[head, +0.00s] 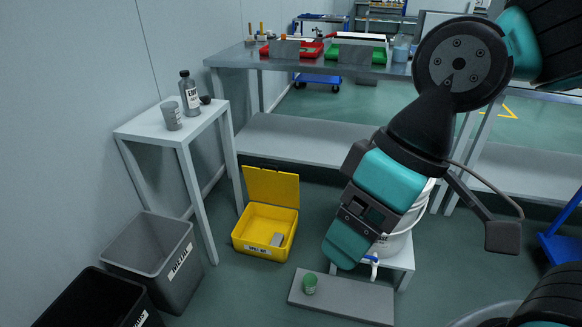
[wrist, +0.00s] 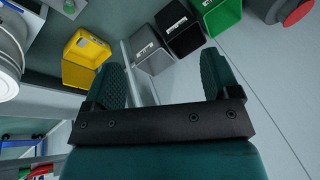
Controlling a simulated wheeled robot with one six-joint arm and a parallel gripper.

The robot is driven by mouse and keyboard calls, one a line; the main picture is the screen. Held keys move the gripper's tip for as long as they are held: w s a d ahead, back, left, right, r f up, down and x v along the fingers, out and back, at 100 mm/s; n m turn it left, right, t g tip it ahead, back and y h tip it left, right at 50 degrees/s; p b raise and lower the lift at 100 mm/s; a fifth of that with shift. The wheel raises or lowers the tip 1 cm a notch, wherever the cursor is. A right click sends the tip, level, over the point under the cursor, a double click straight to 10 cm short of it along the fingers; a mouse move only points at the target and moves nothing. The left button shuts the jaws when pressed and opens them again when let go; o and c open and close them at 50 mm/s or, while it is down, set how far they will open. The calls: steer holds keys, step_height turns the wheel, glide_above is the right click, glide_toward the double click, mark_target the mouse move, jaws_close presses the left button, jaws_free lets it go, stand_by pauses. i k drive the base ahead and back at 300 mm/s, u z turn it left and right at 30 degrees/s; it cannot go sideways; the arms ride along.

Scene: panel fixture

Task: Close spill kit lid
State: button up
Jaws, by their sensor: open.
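The yellow spill kit (head: 265,232) stands on the floor left of centre in the head view.
A grey bin (head: 150,262) and a black bin (head: 95,300) stand at left. A workbench is behind.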

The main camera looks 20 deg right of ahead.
mark_target(280, 188)
steer(key=k, duration=0.55)
steer(key=u, duration=0.9)
steer(key=i, duration=1.6)
steer(key=z, duration=0.8)
